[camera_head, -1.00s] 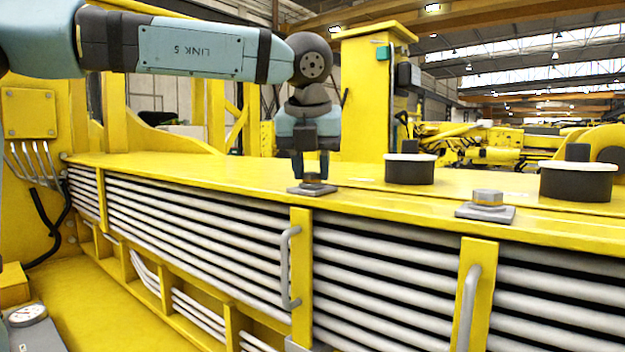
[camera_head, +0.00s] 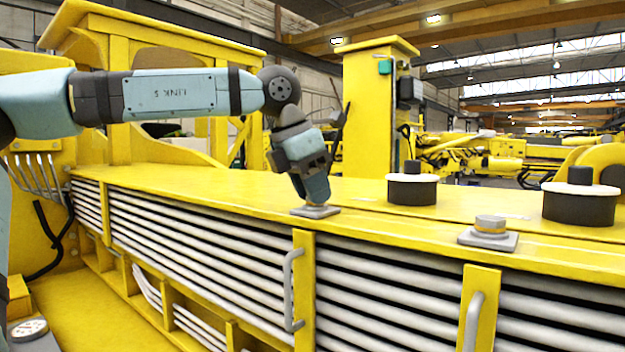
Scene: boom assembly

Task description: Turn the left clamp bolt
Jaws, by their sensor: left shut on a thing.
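The left clamp bolt sits on a grey square plate (camera_head: 316,211) on top of the yellow boom (camera_head: 240,186). My left gripper (camera_head: 315,198) is tilted and shut on the bolt's head, just above the plate. The fingers hide the bolt. The right clamp bolt (camera_head: 490,223) stands free on its own grey plate (camera_head: 488,239), to the right. My right gripper is not in view.
Two black cylinders with white rims stand on the boom, one (camera_head: 412,187) right of my left gripper and one (camera_head: 580,200) at the far right. A yellow column (camera_head: 370,110) rises behind. Grey handles (camera_head: 293,290) stick out from the boom's front side.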

